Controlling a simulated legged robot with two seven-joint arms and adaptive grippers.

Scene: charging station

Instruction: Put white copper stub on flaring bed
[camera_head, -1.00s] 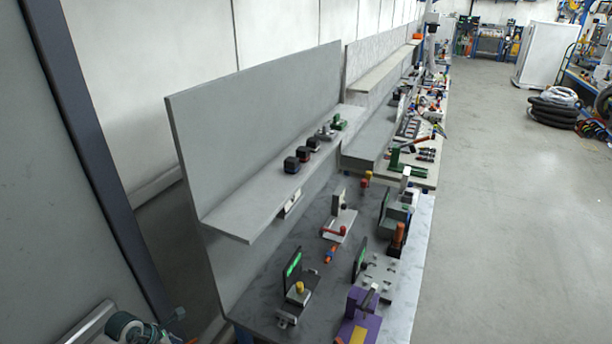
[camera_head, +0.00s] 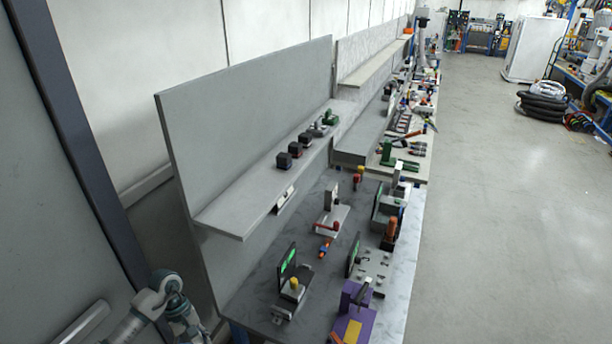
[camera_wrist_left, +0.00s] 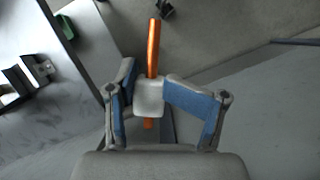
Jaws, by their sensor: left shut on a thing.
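The white copper stub (camera_wrist_left: 152,48) is a copper-orange rod through a white block (camera_wrist_left: 149,98). My left gripper (camera_wrist_left: 149,98) is shut on the white block in the left wrist view, with the rod sticking out on both sides. In the head view my left arm comes in at the lower left, off the bench; its fingers and the stub cannot be made out there. I cannot tell for sure which fixture is the flaring bed; a grey plate with small studs (camera_head: 372,270) and a purple block with a yellow plate (camera_head: 350,318) stand near the bench front. My right gripper is not in view.
The dark bench top (camera_head: 255,295) carries several fixtures, including a black panel with a green display (camera_head: 288,262). A grey shelf (camera_head: 235,212) with small black blocks (camera_head: 283,160) overhangs its back. Open floor (camera_head: 490,230) lies to the right.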

